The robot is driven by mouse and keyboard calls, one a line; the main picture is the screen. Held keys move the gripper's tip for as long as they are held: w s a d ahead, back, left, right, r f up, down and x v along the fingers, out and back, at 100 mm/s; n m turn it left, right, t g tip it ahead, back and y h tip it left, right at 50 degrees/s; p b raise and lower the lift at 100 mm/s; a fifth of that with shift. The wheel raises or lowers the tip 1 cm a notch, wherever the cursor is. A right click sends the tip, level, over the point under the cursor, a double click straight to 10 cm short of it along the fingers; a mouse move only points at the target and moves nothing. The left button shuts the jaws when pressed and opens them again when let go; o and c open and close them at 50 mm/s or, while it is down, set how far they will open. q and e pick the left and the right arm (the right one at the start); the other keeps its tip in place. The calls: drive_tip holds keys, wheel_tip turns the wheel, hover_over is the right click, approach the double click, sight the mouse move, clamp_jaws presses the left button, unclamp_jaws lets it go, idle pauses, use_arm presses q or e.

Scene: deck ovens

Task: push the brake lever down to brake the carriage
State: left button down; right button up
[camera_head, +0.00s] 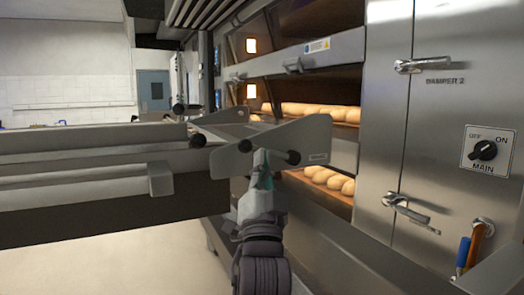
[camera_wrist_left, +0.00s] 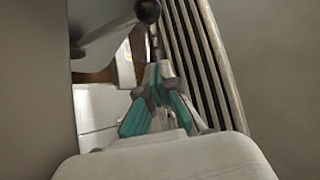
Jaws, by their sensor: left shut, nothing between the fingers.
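The carriage (camera_head: 90,165) is a long grey metal frame coming in from the left, ending in a flared grey end plate (camera_head: 300,137). I cannot tell for sure which belongs to the brake lever. In the left wrist view the shut fingertips (camera_wrist_left: 160,72) lie below a dark knob (camera_wrist_left: 147,11); contact is unclear.
The deck oven stands behind and right, with loaves on open decks (camera_head: 328,181). Its steel door (camera_head: 435,60) has handles, a MAIN switch (camera_head: 485,150) and blue and orange handled tools (camera_head: 470,252). A slatted grille (camera_wrist_left: 205,60) runs close beside my gripper. Floor at lower left is clear.

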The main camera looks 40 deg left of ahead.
use_arm(q)
drive_tip(key=v, duration=0.2)
drive_tip(key=shift+s+d+f, duration=0.1)
drive_tip(key=shift+s+d, duration=0.1)
drive_tip(key=shift+d, duration=0.25)
use_arm(e)
drive_tip(key=shift+w+a+f, duration=0.1)
drive_tip(key=shift+a+f, duration=0.25)
drive_tip(key=shift+f, duration=0.15)
drive_tip(key=shift+d, duration=0.25)
